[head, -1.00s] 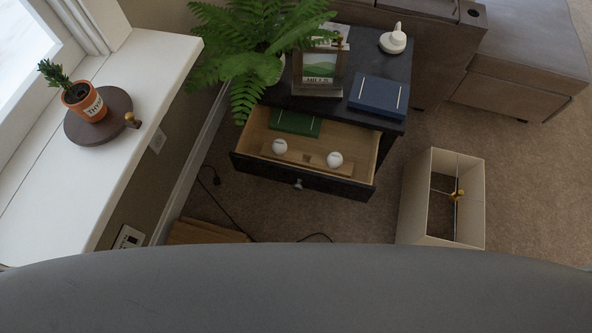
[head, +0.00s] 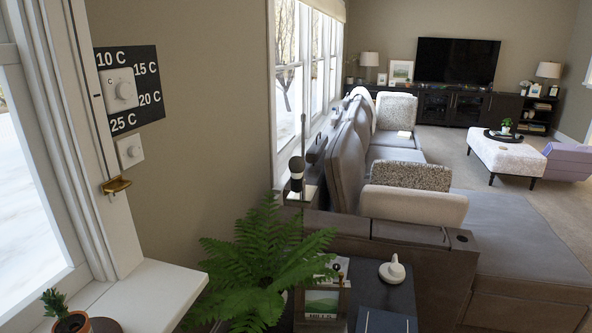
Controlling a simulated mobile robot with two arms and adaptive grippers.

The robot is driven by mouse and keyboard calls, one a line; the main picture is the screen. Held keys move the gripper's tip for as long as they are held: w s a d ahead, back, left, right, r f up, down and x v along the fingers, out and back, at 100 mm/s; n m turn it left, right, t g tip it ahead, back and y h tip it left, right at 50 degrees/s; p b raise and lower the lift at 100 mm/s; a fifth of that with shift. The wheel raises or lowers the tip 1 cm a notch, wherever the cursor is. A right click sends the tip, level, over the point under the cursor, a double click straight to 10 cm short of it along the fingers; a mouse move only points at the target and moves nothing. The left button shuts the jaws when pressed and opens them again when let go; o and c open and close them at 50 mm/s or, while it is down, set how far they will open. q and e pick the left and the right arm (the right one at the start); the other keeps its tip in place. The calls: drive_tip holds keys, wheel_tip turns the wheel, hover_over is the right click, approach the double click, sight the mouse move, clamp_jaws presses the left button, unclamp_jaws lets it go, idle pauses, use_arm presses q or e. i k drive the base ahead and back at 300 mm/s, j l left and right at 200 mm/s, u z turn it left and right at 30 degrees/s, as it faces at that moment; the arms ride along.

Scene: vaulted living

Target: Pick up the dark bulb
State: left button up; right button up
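A dark, rounded bulb-like thing (head: 296,165) stands upright beyond the fern, against the lower part of the window wall and left of the sofa. A pale band shows just below it, with a darker part under that. It is small here, so I cannot tell for sure that it is the dark bulb or what it is fixed to. Neither of my grippers is in view.
A white sill (head: 150,300) is at the lower left. The grey sofa (head: 520,235) blocks the right side.

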sight(297, 164)
drive_tip(key=i+l+u, duration=0.1)
drive_tip(key=i+l, duration=0.15)
drive_tip(key=i, duration=0.2)
drive_tip(key=i+l+u, duration=0.15)
drive_tip(key=i+l, duration=0.15)
drive_tip(key=i, duration=0.2)
